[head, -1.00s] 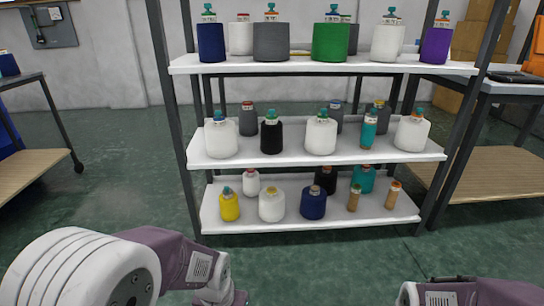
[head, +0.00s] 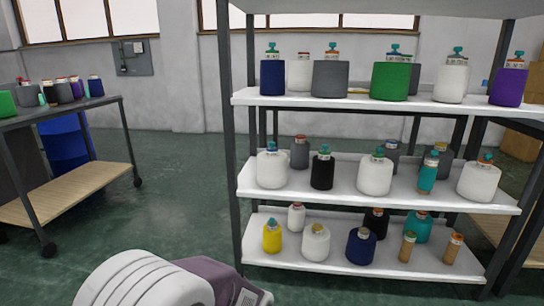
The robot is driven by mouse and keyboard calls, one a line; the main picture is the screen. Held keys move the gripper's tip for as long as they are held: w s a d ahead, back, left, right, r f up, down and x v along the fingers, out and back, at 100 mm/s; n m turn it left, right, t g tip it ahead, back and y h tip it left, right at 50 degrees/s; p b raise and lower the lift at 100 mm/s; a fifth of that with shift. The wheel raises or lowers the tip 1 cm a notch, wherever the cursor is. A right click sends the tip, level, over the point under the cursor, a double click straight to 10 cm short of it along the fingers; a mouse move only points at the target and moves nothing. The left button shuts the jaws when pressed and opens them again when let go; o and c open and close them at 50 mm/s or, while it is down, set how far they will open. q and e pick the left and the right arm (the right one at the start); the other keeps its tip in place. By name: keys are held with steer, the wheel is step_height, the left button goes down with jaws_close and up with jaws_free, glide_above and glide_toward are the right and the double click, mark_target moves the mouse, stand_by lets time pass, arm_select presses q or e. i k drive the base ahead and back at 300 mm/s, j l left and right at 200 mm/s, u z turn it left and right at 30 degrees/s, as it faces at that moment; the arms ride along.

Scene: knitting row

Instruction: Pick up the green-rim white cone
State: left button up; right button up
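Several white cones stand on the shelf rack. On the middle shelf, a white cone with a green top (head: 375,176) stands at the centre, a white cone with a teal-blue top (head: 272,170) at the left, and a white cone with a teal and orange top (head: 479,182) at the right. A white cone with a teal top (head: 451,82) is on the top shelf. The rims are too small to tell surely which is the green-rim one. My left arm shows at the bottom, apart from the rack; its gripper is out of frame. My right gripper is not in view.
The rack's middle shelf (head: 345,200) also holds a black cone (head: 322,173) and a teal cone (head: 427,178). A yellow cone (head: 272,237) and a blue cone (head: 361,246) are on the bottom shelf. A table (head: 75,106) stands left. The floor between is clear.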

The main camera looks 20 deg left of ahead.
mark_target(375, 171)
steer(key=i+l, duration=0.1)
steer(key=l, duration=0.4)
steer(key=i+l, duration=0.1)
steer(key=l, duration=0.45)
steer(key=i+l, duration=0.1)
steer(key=l, duration=0.95)
steer(key=i, duration=0.05)
